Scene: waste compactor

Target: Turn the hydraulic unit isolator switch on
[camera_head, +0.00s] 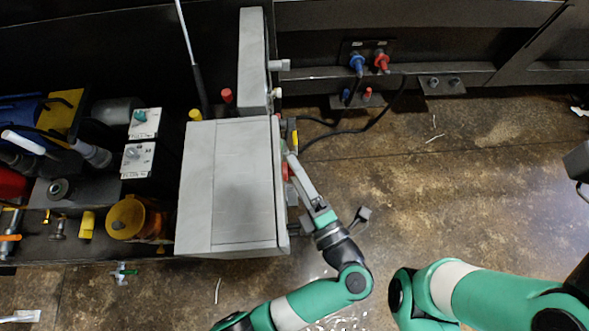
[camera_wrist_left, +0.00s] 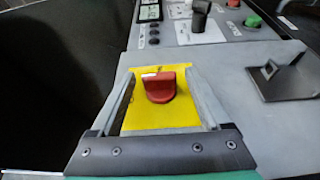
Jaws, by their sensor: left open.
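The isolator switch is a red rotary knob (camera_wrist_left: 159,87) on a yellow plate (camera_wrist_left: 160,118), seen in the left wrist view. A small white mark shows on the upper left of the knob. My left gripper (camera_wrist_left: 160,76) is open, with one finger on each side of the knob. Both fingers look apart from it. In the head view my left gripper (camera_head: 292,165) is at the right side of the grey cabinet (camera_head: 230,185), where the switch panel is seen edge-on and mostly hidden.
On the panel beyond the knob are a black selector switch (camera_wrist_left: 200,14), a green button (camera_wrist_left: 253,20) and small displays (camera_wrist_left: 149,12). A dark bracket (camera_wrist_left: 285,82) sticks out to the right. In the head view, blue (camera_head: 357,64) and red (camera_head: 381,62) plugs are on the back wall.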

